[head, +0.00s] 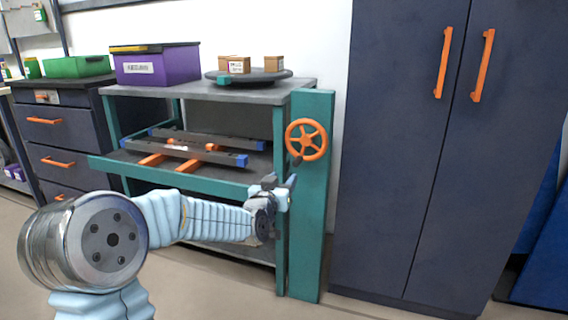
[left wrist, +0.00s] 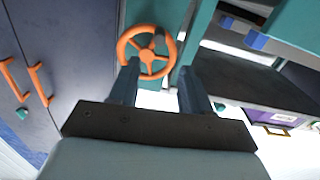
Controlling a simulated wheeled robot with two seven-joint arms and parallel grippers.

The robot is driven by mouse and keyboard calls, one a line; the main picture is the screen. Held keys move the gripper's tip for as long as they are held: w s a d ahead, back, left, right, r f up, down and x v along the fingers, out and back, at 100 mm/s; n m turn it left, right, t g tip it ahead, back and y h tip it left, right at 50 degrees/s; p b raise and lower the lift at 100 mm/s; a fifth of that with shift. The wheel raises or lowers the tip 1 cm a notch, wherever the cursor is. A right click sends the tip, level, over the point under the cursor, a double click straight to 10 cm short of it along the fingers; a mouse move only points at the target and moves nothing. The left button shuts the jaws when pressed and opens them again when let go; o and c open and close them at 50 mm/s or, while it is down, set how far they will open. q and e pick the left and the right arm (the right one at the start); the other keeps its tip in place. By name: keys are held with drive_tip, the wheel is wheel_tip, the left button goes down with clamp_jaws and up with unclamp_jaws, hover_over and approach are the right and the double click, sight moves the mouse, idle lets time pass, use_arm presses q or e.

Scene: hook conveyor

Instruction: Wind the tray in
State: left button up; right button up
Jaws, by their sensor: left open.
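An orange handwheel (head: 306,140) with spokes is mounted on the upper front of a teal post at the right end of the bench. A dark handle knob shows at its lower left. The tray (head: 108,166), with a teal front edge, sticks out from under the bench top and carries dark rails with blue ends. My left gripper (head: 286,186) is open and empty, a little below and left of the wheel. In the left wrist view the wheel (left wrist: 147,52) lies beyond the two open fingertips (left wrist: 160,72), apart from them. My right gripper is not in view.
The teal post (head: 311,220) stands beside the bench. A dark cabinet (head: 400,150) with orange handles is close on the right. A purple box (head: 157,66) and a round dark turntable (head: 262,76) with small boxes sit on the bench top. Drawers (head: 62,155) stand at left.

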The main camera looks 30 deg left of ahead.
sight(295, 164)
use_arm(q)
drive_tip(key=p+x, duration=0.1)
drive_tip(key=x, duration=1.1)
drive_tip(key=shift+w, duration=0.45)
clamp_jaws()
